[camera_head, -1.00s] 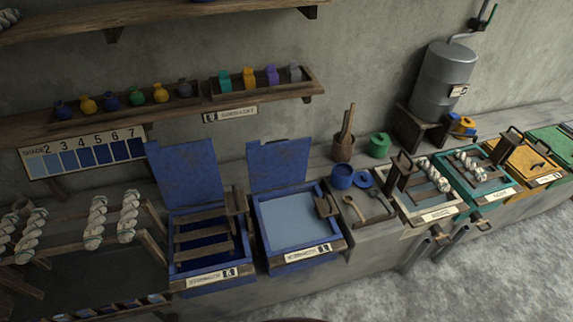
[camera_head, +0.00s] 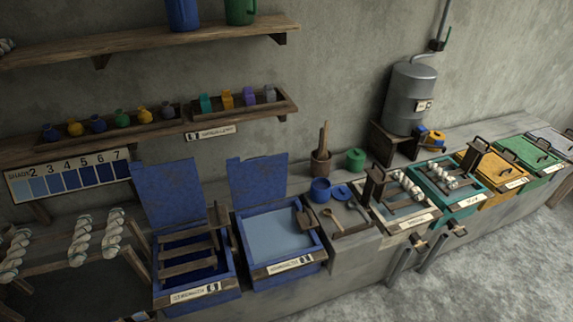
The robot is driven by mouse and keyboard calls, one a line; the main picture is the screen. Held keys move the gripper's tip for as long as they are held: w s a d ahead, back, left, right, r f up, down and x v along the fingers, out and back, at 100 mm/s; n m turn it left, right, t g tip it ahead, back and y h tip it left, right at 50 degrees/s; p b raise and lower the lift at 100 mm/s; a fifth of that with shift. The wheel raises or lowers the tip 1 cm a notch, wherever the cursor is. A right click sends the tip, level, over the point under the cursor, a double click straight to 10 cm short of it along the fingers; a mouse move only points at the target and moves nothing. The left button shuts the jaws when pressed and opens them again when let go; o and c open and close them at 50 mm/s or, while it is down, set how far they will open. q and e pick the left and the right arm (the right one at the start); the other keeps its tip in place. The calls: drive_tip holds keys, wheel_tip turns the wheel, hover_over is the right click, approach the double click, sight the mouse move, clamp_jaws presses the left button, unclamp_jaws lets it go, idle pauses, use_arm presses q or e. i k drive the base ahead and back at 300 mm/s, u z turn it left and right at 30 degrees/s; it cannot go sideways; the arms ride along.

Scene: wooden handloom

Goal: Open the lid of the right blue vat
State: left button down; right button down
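Two blue vats stand side by side on the counter. The right blue vat (camera_head: 324,254) has its blue lid (camera_head: 258,180) standing upright at the back, so it is open and pale blue liquid (camera_head: 275,234) shows inside. A wooden paddle (camera_head: 304,220) rests at its right rim. The left blue vat (camera_head: 232,285) also has its lid (camera_head: 169,192) raised, with wooden slats across its darker inside.
A blue pot (camera_head: 320,191) and a green pot (camera_head: 355,159) stand right of the vats. Teal, yellow and green vats line the counter further right. A skein rack (camera_head: 70,240) stands left. Grey floor (camera_head: 480,260) is clear in front.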

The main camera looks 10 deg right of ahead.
sight(263, 179)
drive_tip(key=z, duration=0.25)
drive_tip(key=i, duration=0.95)
drive_tip(key=u, duration=0.15)
